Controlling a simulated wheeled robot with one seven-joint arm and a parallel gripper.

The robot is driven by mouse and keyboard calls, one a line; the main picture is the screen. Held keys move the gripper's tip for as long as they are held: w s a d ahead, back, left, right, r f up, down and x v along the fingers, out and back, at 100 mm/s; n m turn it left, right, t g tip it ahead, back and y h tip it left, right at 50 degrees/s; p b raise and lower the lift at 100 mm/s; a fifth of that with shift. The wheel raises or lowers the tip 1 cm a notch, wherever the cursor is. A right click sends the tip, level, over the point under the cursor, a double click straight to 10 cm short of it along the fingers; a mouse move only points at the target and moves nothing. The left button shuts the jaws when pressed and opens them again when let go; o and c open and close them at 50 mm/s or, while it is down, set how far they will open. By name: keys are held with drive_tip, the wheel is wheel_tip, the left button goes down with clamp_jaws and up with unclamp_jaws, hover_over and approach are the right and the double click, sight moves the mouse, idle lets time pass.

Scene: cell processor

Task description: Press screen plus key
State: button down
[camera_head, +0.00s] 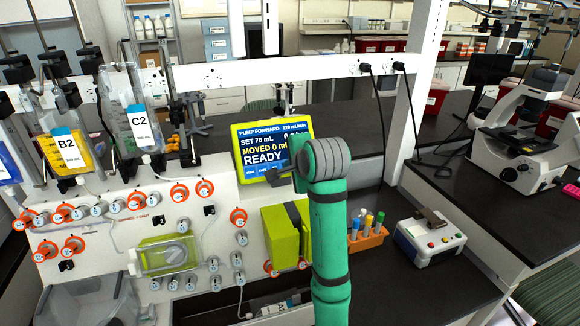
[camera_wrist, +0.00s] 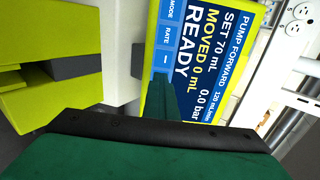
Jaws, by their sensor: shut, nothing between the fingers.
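The pump screen (camera_head: 259,146) is a blue display in a yellow-green frame, reading PUMP FORWARD, SET 70 mL, MOVED 0 mL and READY. In the wrist view the screen (camera_wrist: 205,45) is turned sideways, with the MODE, RATE and minus keys along its left edge. The plus key cannot be seen; my gripper covers that end of the key row. My gripper (camera_wrist: 162,92) is shut and empty, its green fingers pointing at the key row by the minus key. I cannot tell whether the tips touch the screen. In the head view my arm hides the screen's lower right.
A panel with several orange-ringed valves (camera_head: 178,192) lies left of and below the screen. A yellow-green pump block (camera_head: 281,234) is below it. An orange tube rack (camera_head: 367,238) and a white button box (camera_head: 430,240) stand right of my arm. Hanging bags (camera_head: 132,110) are at left.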

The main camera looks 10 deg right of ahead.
drive_tip(key=v, duration=1.4)
drive_tip(key=shift+w, duration=0.1)
idle(1.2)
